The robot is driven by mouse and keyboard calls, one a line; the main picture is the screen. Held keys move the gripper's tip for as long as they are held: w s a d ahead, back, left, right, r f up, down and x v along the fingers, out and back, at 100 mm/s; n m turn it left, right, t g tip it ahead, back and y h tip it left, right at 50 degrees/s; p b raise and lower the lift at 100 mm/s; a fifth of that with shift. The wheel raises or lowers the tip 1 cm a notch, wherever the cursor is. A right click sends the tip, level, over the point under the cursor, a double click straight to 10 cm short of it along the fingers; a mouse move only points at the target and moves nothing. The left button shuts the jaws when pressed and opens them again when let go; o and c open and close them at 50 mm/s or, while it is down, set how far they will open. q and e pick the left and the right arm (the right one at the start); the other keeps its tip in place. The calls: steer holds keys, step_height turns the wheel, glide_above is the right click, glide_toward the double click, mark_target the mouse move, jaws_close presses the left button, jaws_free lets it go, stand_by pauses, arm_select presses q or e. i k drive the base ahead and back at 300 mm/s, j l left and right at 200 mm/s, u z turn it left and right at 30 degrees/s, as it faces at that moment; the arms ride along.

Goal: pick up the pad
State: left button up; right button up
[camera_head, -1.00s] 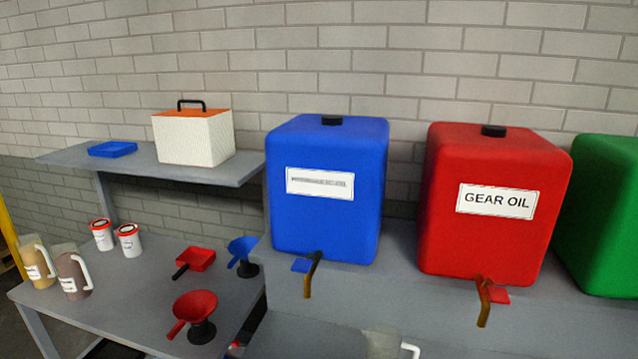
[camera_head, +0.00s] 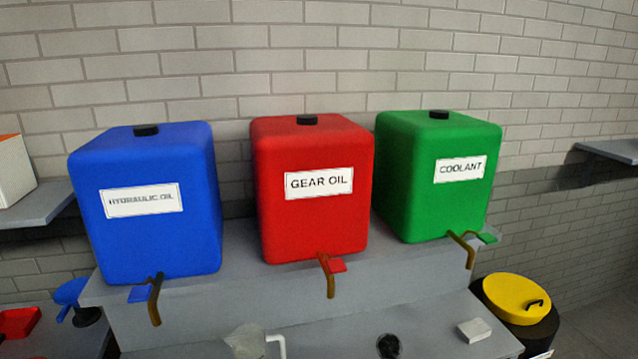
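A small white block (camera_head: 474,330) lies flat on the grey bench below the green tank, near the bench's right end. It may be the pad, but I cannot tell for certain at this size. Neither of my grippers shows in the head view.
Blue (camera_head: 150,240), red (camera_head: 315,225) and green (camera_head: 420,180) tanks with taps stand on a raised grey shelf (camera_head: 240,285). A clear jug (camera_head: 246,342) and a small black object (camera_head: 389,346) are on the lower bench. A black drum with a yellow lid (camera_head: 516,297) stands right.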

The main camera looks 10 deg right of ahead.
mark_target(476, 330)
steer(key=z, duration=1.45)
